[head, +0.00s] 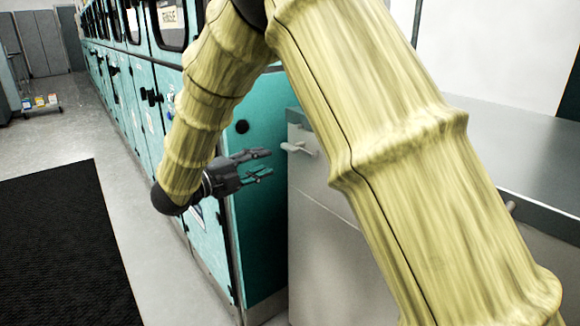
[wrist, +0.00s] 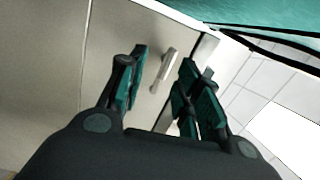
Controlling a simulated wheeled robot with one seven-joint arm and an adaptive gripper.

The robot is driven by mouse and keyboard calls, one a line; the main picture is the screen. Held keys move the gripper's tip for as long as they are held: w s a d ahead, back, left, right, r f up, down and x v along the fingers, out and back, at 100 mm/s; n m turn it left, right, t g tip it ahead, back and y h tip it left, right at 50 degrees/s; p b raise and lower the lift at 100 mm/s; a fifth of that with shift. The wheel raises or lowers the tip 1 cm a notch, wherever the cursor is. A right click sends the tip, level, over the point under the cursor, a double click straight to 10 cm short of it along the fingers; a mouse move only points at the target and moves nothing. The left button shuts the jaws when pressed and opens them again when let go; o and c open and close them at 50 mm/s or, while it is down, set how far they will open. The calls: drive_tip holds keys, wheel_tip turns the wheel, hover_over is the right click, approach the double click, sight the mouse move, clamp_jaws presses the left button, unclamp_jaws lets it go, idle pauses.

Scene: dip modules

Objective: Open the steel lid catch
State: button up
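A small pale metal catch (head: 298,148), shaped like a bar handle, sticks out near the top corner of a grey steel cabinet (head: 325,240). My gripper (head: 268,162) is open and empty to the left of the catch, its fingers pointing toward the cabinet with a gap between. In the wrist view the catch (wrist: 163,70) shows tilted, in line with the space between the two open fingers (wrist: 165,65). I see no contact between them. Part of the cabinet is hidden behind my arm in the head view.
A row of teal cabinets (head: 140,75) runs along the left; the nearest teal side panel (head: 258,240) stands close under my gripper. A grey worktop (head: 500,140) lies right of my arm. A black mat (head: 60,240) covers open floor at left.

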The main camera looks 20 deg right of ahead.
sight(286, 149)
drive_tip(key=shift+m+g+h, duration=0.3)
drive_tip(key=shift+m+g, duration=0.3)
drive_tip(key=shift+m, duration=0.3)
drive_tip(key=x, duration=0.3)
drive_tip(key=r+b+x, duration=0.1)
drive_tip(key=x, duration=0.2)
drive_tip(key=b+x, duration=0.1)
drive_tip(key=x, duration=0.2)
drive_tip(key=shift+s+d+r, duration=0.25)
drive_tip(key=shift+d+r, duration=0.05)
clamp_jaws()
